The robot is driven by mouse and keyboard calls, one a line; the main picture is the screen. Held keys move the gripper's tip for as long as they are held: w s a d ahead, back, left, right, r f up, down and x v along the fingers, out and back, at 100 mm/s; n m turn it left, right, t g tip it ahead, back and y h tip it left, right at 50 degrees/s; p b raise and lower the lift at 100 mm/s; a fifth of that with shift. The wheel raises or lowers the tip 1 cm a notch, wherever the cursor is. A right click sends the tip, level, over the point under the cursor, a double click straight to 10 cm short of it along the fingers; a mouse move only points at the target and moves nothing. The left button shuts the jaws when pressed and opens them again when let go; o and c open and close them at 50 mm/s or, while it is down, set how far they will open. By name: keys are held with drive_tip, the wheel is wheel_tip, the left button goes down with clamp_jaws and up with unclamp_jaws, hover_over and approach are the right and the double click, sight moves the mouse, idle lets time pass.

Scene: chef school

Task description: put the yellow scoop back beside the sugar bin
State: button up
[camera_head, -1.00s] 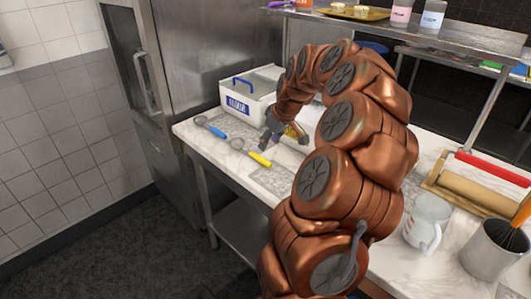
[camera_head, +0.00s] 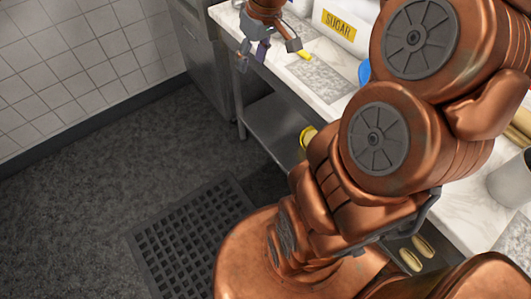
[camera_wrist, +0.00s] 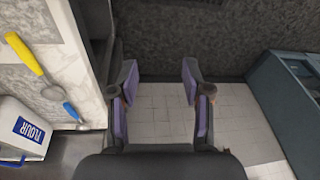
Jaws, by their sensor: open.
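The yellow scoop lies on the counter. In the head view its yellow handle (camera_head: 304,56) shows just right of my gripper, the rest hidden. In the wrist view the scoop's yellow handle (camera_wrist: 25,53) and metal bowl (camera_wrist: 53,92) lie left of my gripper. The white sugar bin (camera_head: 366,36), with a yellow SUGAR label, stands on the counter to the handle's right, beside a grey speckled patch (camera_head: 321,78). My gripper (camera_head: 269,50) is open near the counter's front edge. In the wrist view, only floor and pale tiles show between its fingers (camera_wrist: 159,85).
A white flour bin (camera_wrist: 12,117) and a blue-handled scoop (camera_wrist: 72,112) are at left in the wrist view. A yellow-rimmed object (camera_head: 307,136) is on the lower shelf (camera_head: 272,125). A black grid mat (camera_head: 190,235) lies on the floor.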

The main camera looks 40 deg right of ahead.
drive_tip(key=s+a+f+g, duration=0.1)
drive_tip(key=s+a+f, duration=0.1)
drive_tip(key=s+a, duration=0.2)
drive_tip(key=s+a+f+m+g+h, duration=0.1)
drive_tip(key=s+a, duration=0.4)
drive_tip(key=s, duration=0.6)
drive_tip(key=s+a+f+g, duration=0.2)
drive_tip(key=s+a+f, duration=0.1)
drive_tip(key=s, duration=0.4)
drive_tip(key=shift+s+a+m, duration=0.25)
drive_tip(key=shift+a+m, duration=0.05)
drive_tip(key=shift+a, duration=0.4)
drive_tip(key=shift+c, duration=0.7)
drive_tip(key=shift+d, duration=0.1)
